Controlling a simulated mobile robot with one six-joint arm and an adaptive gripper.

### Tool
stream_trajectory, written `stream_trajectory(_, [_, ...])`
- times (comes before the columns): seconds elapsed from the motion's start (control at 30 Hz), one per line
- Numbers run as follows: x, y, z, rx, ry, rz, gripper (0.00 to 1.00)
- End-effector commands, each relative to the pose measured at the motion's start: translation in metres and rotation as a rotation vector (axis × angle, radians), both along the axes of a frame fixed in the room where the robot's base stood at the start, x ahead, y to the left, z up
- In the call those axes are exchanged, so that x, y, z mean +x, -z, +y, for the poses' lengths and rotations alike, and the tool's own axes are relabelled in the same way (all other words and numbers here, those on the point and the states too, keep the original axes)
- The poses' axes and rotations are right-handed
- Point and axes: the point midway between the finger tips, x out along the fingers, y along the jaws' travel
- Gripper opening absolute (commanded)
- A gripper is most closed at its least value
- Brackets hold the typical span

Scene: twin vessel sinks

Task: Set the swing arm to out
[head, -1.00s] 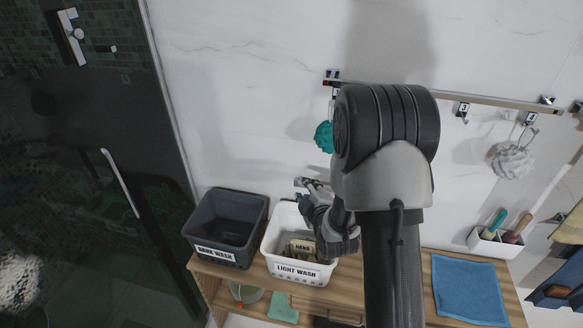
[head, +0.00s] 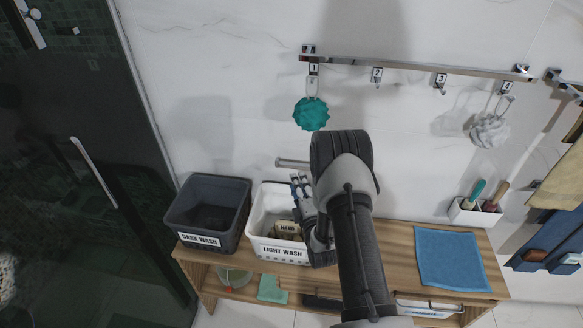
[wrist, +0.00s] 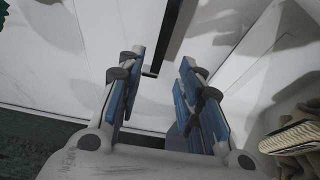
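A short grey metal bar (head: 293,163) stands out from the white wall above the light wash basket in the head view; I take it to be the swing arm, but which way it is set is unclear. In the wrist view a dark bar (wrist: 167,42) with a small bent end runs down between my fingertips; it looks like the same bar. My gripper (head: 300,180) is just below the bar in the head view. The wrist view shows my gripper (wrist: 162,62) open, its blue-padded fingers apart. I cannot tell whether the bar is between the fingers or beyond them.
A dark wash basket (head: 208,212) and a light wash basket (head: 268,200) stand on a wooden bench (head: 395,250). A teal puff (head: 311,114) hangs from a hook rail (head: 420,66) above. A glass door (head: 70,200) is at left. A blue cloth (head: 450,258) lies on the right.

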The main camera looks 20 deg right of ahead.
Motion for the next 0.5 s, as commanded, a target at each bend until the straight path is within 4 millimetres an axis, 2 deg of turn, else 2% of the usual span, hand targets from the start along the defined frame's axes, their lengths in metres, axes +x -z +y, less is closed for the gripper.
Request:
stream_trajectory(0.1, [0.027, 0.001, -0.005, -0.002, -0.001, -0.003, 0.33])
stream_trajectory(0.3, [0.066, 0.001, -0.013, 0.0, -0.001, -0.002, 0.33])
stream_trajectory(0.5, [0.089, 0.001, -0.018, 0.001, 0.0, -0.001, 0.33])
